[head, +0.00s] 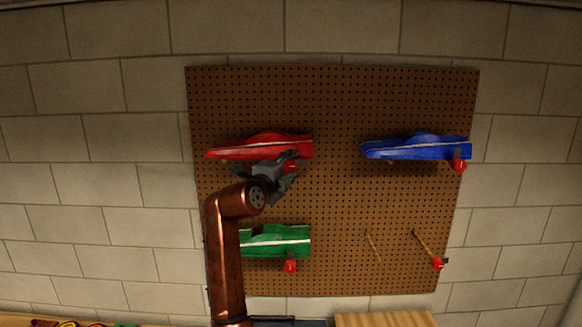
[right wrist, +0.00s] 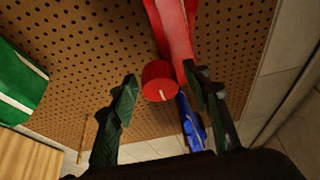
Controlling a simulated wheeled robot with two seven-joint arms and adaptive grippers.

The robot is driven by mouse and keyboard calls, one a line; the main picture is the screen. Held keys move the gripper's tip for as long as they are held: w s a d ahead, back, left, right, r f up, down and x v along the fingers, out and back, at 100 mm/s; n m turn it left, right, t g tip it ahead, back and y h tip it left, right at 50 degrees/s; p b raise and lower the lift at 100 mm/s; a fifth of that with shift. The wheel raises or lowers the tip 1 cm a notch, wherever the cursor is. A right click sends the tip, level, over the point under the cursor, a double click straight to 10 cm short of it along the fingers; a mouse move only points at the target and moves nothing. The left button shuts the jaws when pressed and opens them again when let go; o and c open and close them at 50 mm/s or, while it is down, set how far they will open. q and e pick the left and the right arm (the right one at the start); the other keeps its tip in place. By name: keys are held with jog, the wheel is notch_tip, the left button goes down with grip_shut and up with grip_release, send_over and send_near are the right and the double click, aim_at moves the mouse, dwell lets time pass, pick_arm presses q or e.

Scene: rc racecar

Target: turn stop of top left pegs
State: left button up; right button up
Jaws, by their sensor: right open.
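The red car (head: 262,146) rests on the top left pegs of the pegboard, and the pegs themselves are hidden. Its round red stop (head: 291,166) sits just under the car's right end. My right gripper (head: 285,178) is at this stop, just below the car. In the right wrist view the red stop (right wrist: 160,81), with a white mark on its face, lies between the two spread fingers near their tips. The fingers are open, and I cannot tell whether one touches the stop. The right finger overlaps the red car (right wrist: 177,30). My left gripper is not in view.
The blue car (head: 418,148) hangs at top right with a red stop (head: 460,165). The green car (head: 278,240) hangs below, partly behind my arm, with its stop (head: 290,267). Bare pegs (head: 372,246) stick out at bottom right, one with a red stop (head: 438,264).

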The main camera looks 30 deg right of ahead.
jog(key=v, duration=1.2)
